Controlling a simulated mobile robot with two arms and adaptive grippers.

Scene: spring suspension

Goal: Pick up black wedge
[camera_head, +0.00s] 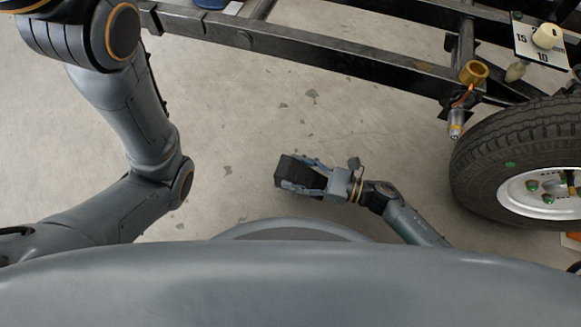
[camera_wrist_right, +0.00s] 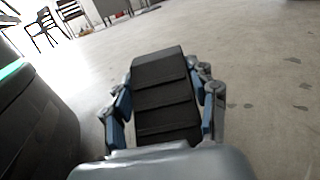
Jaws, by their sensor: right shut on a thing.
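The black wedge (camera_head: 289,171) is a dark block with a stepped face. My right gripper (camera_head: 305,175) is shut on it, with a finger along each side, in the middle of the head view. In the right wrist view the wedge (camera_wrist_right: 162,95) fills the space between the blue-grey fingers of my right gripper (camera_wrist_right: 165,105), and its ridged steps face the camera. The wedge appears to be held above the floor, but the exact height is hard to tell. My left arm is at the left of the head view; its gripper is not in view.
A dark metal frame (camera_head: 310,50) runs across the top of the head view. A wheel with a black tyre (camera_head: 515,150) stands at the right. A dial panel (camera_head: 541,42) is at the top right. Chairs (camera_wrist_right: 42,28) stand far back. The concrete floor (camera_head: 240,120) between is clear.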

